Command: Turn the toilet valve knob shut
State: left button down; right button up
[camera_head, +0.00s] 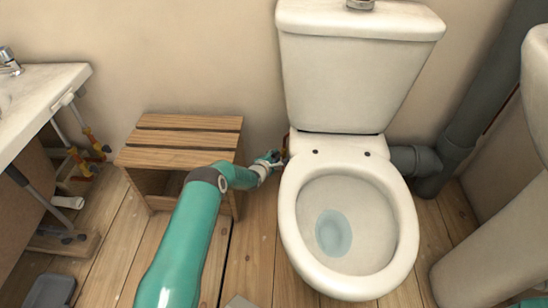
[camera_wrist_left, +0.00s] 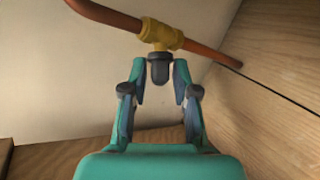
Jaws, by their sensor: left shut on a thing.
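The valve (camera_wrist_left: 160,36) is a yellow brass fitting on a copper pipe in the left wrist view, with a dark grey knob (camera_wrist_left: 160,70) below it. My left gripper (camera_wrist_left: 160,84) has a finger on each side of the knob and is shut on it. In the head view my left gripper (camera_head: 274,159) reaches in beside the left side of the toilet (camera_head: 340,150), near its base. The knob is too small and too hidden there to make out. My right gripper is not in view.
A slatted wooden stool (camera_head: 185,138) stands left of the gripper, close to my left arm. A sink (camera_head: 40,95) is at the far left, with pipes below it. A grey drain pipe (camera_head: 450,140) runs at the right of the toilet. Bare wooden floor (camera_head: 255,235) lies in front.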

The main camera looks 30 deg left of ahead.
pick_arm(q)
jog(key=shift+s+d+f+m+t+y, duration=0.1)
jog(key=shift+d+f+m+t+y, duration=0.1)
jog(key=shift+m+t+y, duration=0.2)
jog(key=shift+d+f+m+t+y, duration=0.1)
jog(key=shift+f+m+t+y, duration=0.15)
jog(key=shift+m+t, duration=0.25)
jog(key=shift+f+m+t+y, duration=0.2)
jog(key=shift+m+t+y, duration=0.35)
jog(key=shift+m+t, duration=0.65)
jog(key=c, duration=1.1)
grip_release()
jog(key=shift+a+r, duration=0.1)
jog(key=shift+s+r, duration=0.1)
jog(key=v, duration=1.2)
jog(key=shift+f, duration=0.3)
jog(key=shift+a, duration=0.1)
